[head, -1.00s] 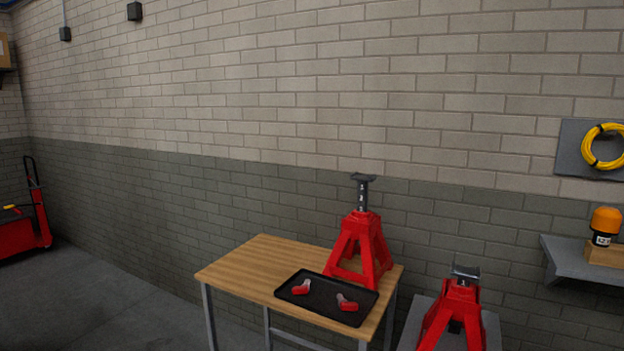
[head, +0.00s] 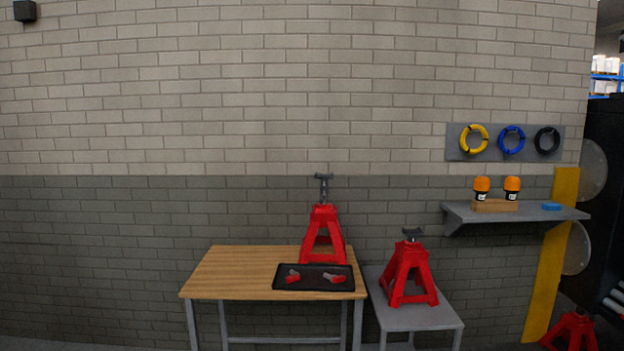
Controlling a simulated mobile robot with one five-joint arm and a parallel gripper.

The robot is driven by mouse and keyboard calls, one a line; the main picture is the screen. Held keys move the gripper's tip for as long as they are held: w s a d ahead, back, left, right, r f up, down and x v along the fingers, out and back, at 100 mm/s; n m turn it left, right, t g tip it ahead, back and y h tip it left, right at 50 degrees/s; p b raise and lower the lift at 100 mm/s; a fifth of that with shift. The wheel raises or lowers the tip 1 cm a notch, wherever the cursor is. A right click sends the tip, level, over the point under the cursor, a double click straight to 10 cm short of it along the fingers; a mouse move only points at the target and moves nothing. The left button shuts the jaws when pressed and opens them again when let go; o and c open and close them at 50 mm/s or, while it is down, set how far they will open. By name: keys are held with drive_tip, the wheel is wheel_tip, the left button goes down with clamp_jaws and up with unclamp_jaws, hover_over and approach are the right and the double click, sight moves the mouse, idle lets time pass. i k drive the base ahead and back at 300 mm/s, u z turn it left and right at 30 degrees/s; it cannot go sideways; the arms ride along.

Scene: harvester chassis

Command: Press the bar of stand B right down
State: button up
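A red jack stand (head: 323,240) stands upright at the back right of a wooden-topped table. Its grey bar (head: 324,187) sticks well up out of the top and ends in a saddle. A second red jack stand (head: 409,275) stands upright on a lower grey table to the right. Its bar (head: 412,234) shows only a short way above the top. I see no letters on the stands, so I cannot tell which is stand B. My gripper is not in view.
A black tray (head: 313,288) with two red-and-grey parts lies on the wooden table (head: 232,270), in front of the stand. A wall shelf (head: 520,215) holds two orange-capped bottles. Another red stand (head: 572,332) is at lower right. The grey table (head: 420,318) adjoins the wooden one.

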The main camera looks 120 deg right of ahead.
sight(324, 178)
drive_tip(key=z, duration=1.2)
drive_tip(key=i, duration=0.1)
drive_tip(key=z, duration=3.35)
drive_tip(key=i, duration=0.8)
drive_tip(key=u, duration=0.05)
